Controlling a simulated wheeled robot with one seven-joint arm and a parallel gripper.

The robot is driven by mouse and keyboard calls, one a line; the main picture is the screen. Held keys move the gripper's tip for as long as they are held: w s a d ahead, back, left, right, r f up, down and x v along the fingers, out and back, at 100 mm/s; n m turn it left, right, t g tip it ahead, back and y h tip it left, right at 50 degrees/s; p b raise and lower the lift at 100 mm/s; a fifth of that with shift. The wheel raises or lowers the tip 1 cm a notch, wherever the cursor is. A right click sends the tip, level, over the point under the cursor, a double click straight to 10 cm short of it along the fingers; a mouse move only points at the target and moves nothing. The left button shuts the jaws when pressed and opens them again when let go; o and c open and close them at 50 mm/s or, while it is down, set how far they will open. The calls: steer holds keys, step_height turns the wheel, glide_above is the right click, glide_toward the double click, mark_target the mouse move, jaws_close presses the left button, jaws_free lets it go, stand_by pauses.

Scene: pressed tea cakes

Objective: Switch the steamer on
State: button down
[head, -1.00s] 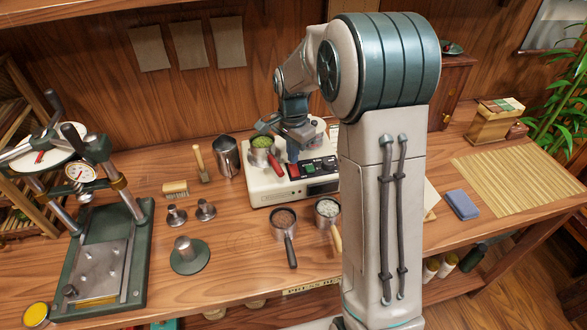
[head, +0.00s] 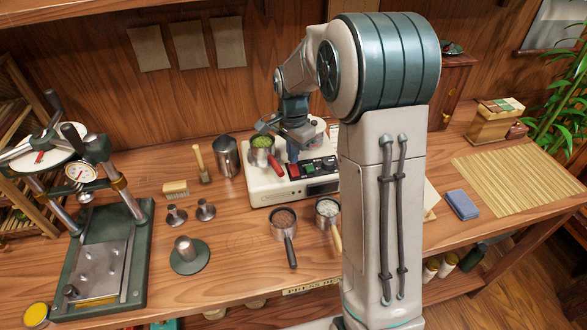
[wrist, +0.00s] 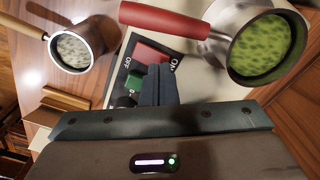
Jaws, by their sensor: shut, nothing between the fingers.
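The steamer (head: 262,196) is a cream box in the middle of the bench with a dark control panel. Its panel carries a red switch (head: 294,171), a green part and a black knob. In the wrist view the red switch (wrist: 152,53) lies between the printed words OFF and ON, with the green part (wrist: 137,78) beside it. My gripper (head: 293,156) is shut and empty, pointing down over the panel. Its fingertips (wrist: 158,70) are close to the red and green parts and hide some of them. I cannot tell whether they touch.
A red-handled cup of green leaves (head: 262,157) sits on the steamer, close beside my gripper. Two more handled cups, one with brown filling (head: 284,219) and one with pale filling (head: 327,209), stand in front. A metal jug (head: 227,158) stands to the left.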

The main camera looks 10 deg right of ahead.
mark_target(293, 167)
steer(key=shift+f+b, duration=0.75)
steer(key=shift+f, duration=0.25)
stand_by(0.4)
steer(key=shift+r, duration=0.1)
steer(key=shift+r+p, duration=2.5)
steer(key=shift+r, duration=0.9)
steer(key=s+r+n+t, duration=0.1)
steer(key=s+n, duration=0.3)
steer(key=s, duration=0.4)
steer(key=s+r+n+t, duration=0.1)
steer(key=s+r+n, duration=0.3)
steer(key=s, duration=0.4)
steer(key=s+r+n+t, duration=0.1)
steer(key=s+r+n, duration=0.2)
steer(key=s, duration=0.6)
steer(key=shift+n+t, duration=0.3)
steer(key=shift+n, duration=0.3)
